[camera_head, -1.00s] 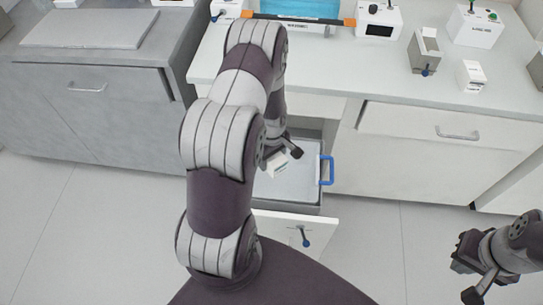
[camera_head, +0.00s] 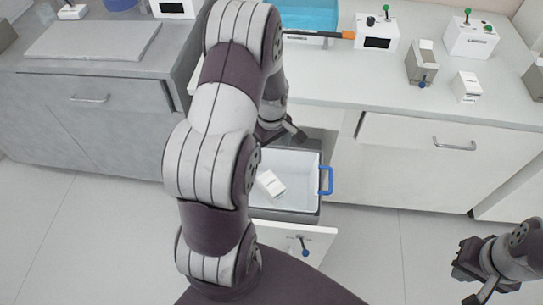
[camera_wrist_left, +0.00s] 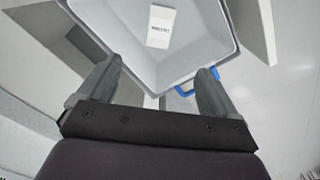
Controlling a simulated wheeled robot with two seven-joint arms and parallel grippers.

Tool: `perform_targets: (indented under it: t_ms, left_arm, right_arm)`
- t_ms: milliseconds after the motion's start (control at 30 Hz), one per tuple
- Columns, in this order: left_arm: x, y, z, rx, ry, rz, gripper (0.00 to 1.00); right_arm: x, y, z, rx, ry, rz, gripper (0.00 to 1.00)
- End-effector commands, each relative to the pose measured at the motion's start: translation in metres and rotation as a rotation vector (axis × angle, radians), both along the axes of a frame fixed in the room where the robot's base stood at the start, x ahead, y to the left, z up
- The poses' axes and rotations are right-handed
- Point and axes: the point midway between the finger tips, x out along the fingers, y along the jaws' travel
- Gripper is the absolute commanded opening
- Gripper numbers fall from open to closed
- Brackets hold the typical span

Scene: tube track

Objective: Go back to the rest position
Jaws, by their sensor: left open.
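My left gripper (camera_wrist_left: 155,90) is open and empty in the left wrist view, its two fingers spread apart. In the head view it is mostly behind my left arm, with one dark finger (camera_head: 296,131) showing above the drawer. Below it, a small white box (camera_head: 270,184) lies tilted inside a grey bin with a white inside and a blue handle (camera_head: 326,181). The box (camera_wrist_left: 160,27) also shows in the left wrist view, apart from the fingers. My right gripper (camera_head: 466,283) hangs at the lower right, clear of the counter; its jaw opening is unclear.
The white counter (camera_head: 345,73) above carries white devices (camera_head: 377,32), a grey holder (camera_head: 421,62), a small white box (camera_head: 467,86) and a blue tray (camera_head: 310,15). Open floor (camera_head: 375,235) lies right of the drawer.

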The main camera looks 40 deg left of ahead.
Motion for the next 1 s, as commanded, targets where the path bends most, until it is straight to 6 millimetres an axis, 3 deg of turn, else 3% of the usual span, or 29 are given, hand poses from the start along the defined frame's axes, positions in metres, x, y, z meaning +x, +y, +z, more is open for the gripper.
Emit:
perform_targets:
  t_ms: [167,633,733,800,867,1000]
  left_arm:
    - [-0.001,0.0,0.015,-0.001,0.001,0.0,0.92]
    - [0.0,0.0,0.015,-0.001,0.001,-0.004,0.92]
    - [0.0,0.0,0.015,0.001,-0.001,-0.092,0.92]
    - [-0.017,-0.007,0.012,-0.014,0.025,-0.247,0.92]
    - [-0.033,-0.022,0.036,-0.022,0.032,-0.45,0.92]
    - [-0.065,-0.076,0.121,-0.002,0.002,-0.946,0.92]
  right_arm:
    - [0.0,0.0,0.002,0.0,0.0,0.0,0.0]
    - [0.0,0.0,0.002,0.0,0.0,0.0,0.0]
    - [0.0,0.0,0.002,0.0,0.0,0.0,0.0]
    - [0.0,0.0,0.002,0.0,0.0,0.0,0.0]
    - [0.0,0.0,0.013,0.0,0.001,0.0,0.0]
    - [0.0,0.0,0.055,0.0,-0.001,0.0,0.0]
